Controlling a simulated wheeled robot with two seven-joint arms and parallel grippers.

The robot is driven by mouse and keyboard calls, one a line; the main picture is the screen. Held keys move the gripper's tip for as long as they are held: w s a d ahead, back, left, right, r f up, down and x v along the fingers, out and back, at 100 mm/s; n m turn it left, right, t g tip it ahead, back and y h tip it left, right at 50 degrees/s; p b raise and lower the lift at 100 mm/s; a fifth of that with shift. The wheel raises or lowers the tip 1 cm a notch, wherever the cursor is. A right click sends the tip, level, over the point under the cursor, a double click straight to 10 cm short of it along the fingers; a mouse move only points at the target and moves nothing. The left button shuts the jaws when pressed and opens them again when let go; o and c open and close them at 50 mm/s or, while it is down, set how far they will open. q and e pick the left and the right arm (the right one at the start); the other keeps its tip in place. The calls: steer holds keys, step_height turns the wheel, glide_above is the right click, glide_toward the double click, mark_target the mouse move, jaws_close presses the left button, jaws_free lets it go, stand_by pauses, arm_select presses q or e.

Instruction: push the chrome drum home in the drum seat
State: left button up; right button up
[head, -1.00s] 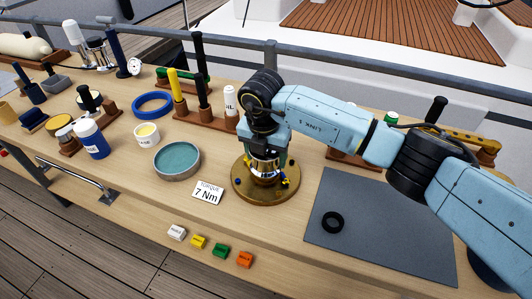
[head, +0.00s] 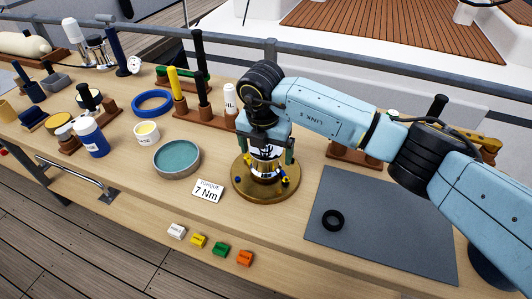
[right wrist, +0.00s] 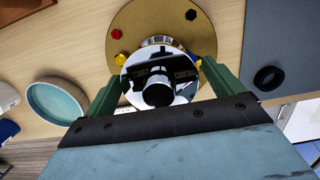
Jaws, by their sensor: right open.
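The chrome drum (head: 266,169) sits upright at the middle of a round brass base (head: 287,190), the drum seat. The right wrist view shows the drum's shiny round top (right wrist: 135,69) with a dark round knob-like part at its centre. Coloured pieces, yellow, red and blue, stand around it on the brass disc (right wrist: 137,22). My right gripper (head: 265,158) is above the drum, pointing down. Its green fingers stand apart on either side of the drum, with gaps visible in the right wrist view (right wrist: 160,66). How deep the drum sits is hidden. My left gripper is not in view.
A grey mat (head: 385,230) with a black ring (head: 333,220) lies to the right. A torque card (head: 207,191), a teal-filled dish (head: 177,158) and coloured blocks (head: 220,249) are to the left and front. A tool rack (head: 203,118) stands behind.

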steer(key=r, duration=0.7)
steer(key=s+r, duration=0.1)
steer(key=r, duration=0.2)
steer(key=shift+a+r, duration=0.2)
steer(key=shift+a, duration=0.1)
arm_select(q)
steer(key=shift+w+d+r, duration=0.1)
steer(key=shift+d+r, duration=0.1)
arm_select(e)
steer(key=shift+s+r, duration=0.1)
steer(key=shift+r, duration=0.4)
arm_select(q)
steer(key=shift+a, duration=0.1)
